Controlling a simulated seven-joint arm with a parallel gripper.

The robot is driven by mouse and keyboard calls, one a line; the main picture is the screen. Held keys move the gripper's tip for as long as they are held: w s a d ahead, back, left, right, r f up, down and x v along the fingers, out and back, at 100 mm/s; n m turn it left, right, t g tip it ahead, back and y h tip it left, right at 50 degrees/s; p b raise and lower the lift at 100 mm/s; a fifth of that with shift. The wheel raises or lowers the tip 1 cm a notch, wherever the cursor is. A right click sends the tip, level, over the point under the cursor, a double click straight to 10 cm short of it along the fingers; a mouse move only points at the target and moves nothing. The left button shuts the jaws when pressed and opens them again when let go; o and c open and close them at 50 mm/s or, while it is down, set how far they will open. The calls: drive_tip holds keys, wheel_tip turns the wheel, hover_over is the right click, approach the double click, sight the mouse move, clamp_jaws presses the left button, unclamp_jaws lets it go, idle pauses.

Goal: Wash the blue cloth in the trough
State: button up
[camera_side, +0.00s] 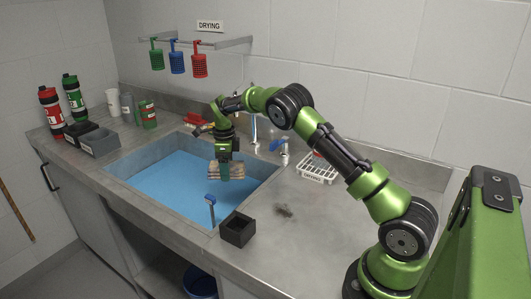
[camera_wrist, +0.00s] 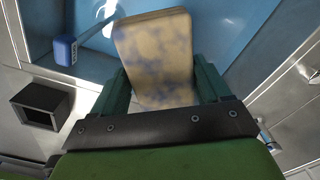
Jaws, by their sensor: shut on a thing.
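My gripper (camera_side: 224,170) is over the trough (camera_side: 124,176), which has a blue inside or blue water in it. It is shut on a folded cloth (camera_side: 213,176), tan with blue-grey blotches rather than plain blue. In the wrist view the cloth (camera_wrist: 155,50) sits between the two green fingers of my gripper (camera_wrist: 160,90) and reaches out past them. The trough's blue surface (camera_wrist: 225,25) lies behind it. I cannot tell whether the cloth's lower edge touches the water.
A blue-headed upright fitting (camera_side: 211,202) stands at the trough's front edge, near an open black box (camera_side: 237,229). Taps (camera_side: 281,150) and a white rack (camera_side: 317,169) are at the back right. Bottles (camera_side: 73,97) and grey bins (camera_side: 99,142) stand left. Coloured baskets (camera_side: 177,63) hang above.

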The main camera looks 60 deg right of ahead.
drive_tip(key=shift+w+a+r, duration=0.2)
drive_tip(key=shift+w+r, duration=0.05)
drive_tip(key=shift+r, duration=0.25)
drive_tip(key=shift+s+a+f, duration=0.1)
drive_tip(key=shift+s, duration=0.05)
drive_tip(key=shift+f, duration=0.2)
wheel_tip(320, 180, down, 16)
drive_tip(key=shift+r, duration=0.2)
drive_tip(key=shift+f, duration=1.6)
drive_tip(key=shift+w, duration=0.6)
